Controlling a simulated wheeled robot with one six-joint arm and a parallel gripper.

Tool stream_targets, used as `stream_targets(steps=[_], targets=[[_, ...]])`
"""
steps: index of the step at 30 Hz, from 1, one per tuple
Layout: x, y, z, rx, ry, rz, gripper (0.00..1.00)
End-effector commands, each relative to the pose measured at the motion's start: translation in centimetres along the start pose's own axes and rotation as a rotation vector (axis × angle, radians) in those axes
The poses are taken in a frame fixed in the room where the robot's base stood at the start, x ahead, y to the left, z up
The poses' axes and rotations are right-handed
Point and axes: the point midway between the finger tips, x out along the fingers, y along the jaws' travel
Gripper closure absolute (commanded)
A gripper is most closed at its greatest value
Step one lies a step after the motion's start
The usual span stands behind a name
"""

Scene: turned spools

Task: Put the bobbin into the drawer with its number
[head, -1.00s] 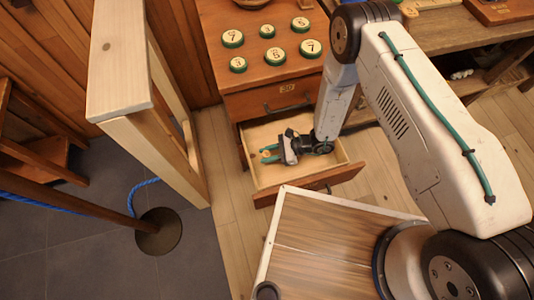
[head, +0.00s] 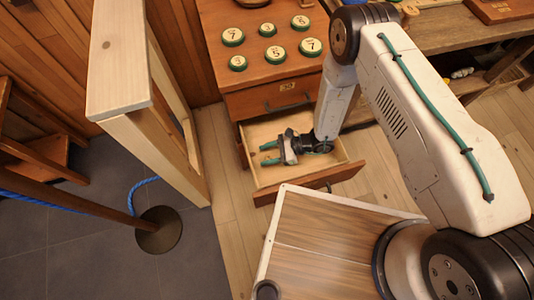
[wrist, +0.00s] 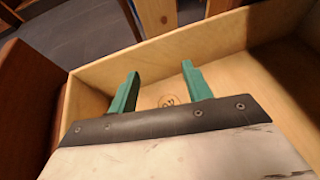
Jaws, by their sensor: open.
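My gripper (head: 268,154) is open, with its two green fingers apart over the inside of the pulled-out drawer (head: 333,177). In the wrist view the fingers (wrist: 158,90) point at the drawer's pale wooden interior. Several numbered bobbins with green rims, such as one marked 7 (head: 310,47), stand on the cabinet top (head: 250,73).
A closed drawer with a label (head: 287,87) and dark handle sits above the open one. A pale wooden frame (head: 150,120) stands left of the cabinet. A workbench (head: 450,40) is at the right. A blue rope (head: 145,185) lies by a round dark base.

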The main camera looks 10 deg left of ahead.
Motion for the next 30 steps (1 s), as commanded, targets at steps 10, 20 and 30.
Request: stream_targets(steps=[10, 20, 30], targets=[[-6.4, -0.2, 0.8, 0.001, 0.000, -0.005, 0.51], [-11.7, -0.1, 0.7, 0.000, 0.000, -0.003, 0.51], [-12.4, 0.0, 0.7, -0.001, 0.000, 0.000, 0.51]])
